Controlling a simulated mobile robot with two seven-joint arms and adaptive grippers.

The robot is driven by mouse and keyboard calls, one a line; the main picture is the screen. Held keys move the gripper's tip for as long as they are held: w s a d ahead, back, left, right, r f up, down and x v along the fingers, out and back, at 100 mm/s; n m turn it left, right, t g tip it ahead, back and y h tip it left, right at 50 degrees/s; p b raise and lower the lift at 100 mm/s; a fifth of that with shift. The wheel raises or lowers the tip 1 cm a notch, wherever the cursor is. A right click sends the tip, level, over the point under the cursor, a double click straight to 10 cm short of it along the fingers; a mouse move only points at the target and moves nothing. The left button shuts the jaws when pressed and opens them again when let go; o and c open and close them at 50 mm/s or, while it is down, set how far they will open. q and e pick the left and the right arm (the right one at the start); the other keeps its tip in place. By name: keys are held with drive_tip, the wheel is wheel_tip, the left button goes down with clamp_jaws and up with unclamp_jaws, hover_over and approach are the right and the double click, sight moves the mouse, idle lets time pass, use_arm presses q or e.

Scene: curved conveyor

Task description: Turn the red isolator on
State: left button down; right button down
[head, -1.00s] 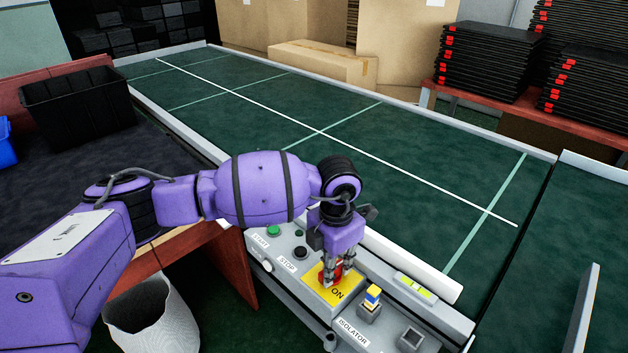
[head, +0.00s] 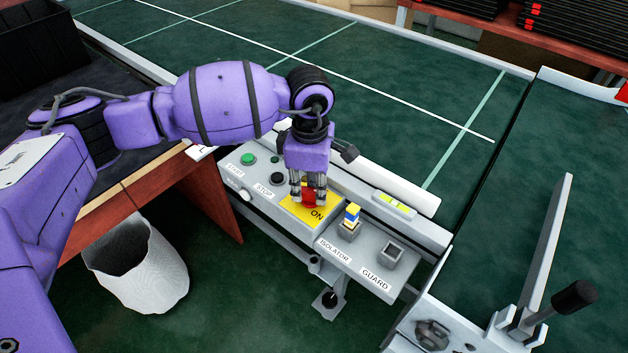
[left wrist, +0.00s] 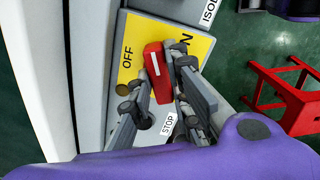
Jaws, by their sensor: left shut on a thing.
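The red isolator (head: 309,197) is a knob on a yellow plate (head: 325,205) on the grey control panel. "ON" shows on the plate in the head view. In the left wrist view the red isolator (left wrist: 157,72) has a white line pointing up the picture, between "OFF" at left and a partly hidden "ON" at right. My left gripper (head: 308,190) points down over the plate and is shut on the red isolator. In the left wrist view its fingers (left wrist: 156,85) lie on either side of the knob. My right gripper is in no view.
A green START button (head: 247,159) and a dark STOP button (head: 277,178) sit left of the plate. A blue-and-yellow piece (head: 351,215) stands to its right, then a square GUARD socket (head: 391,252). The green conveyor (head: 400,110) runs behind. A white bin (head: 140,270) stands at lower left.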

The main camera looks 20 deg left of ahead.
sight(311, 190)
use_arm(q)
drive_tip(key=m+b, duration=0.1)
drive_tip(key=m, duration=0.3)
drive_tip(key=shift+w, duration=0.1)
drive_tip(key=shift+m+b, duration=0.45)
drive_tip(key=shift+m, duration=0.25)
drive_tip(key=shift+r, duration=0.1)
drive_tip(key=shift+m, duration=0.3)
drive_tip(key=c, duration=1.8)
unclamp_jaws()
drive_tip(key=shift+o, duration=0.8)
drive_tip(key=shift+r, duration=0.1)
wheel_tip(311, 190, up, 12)
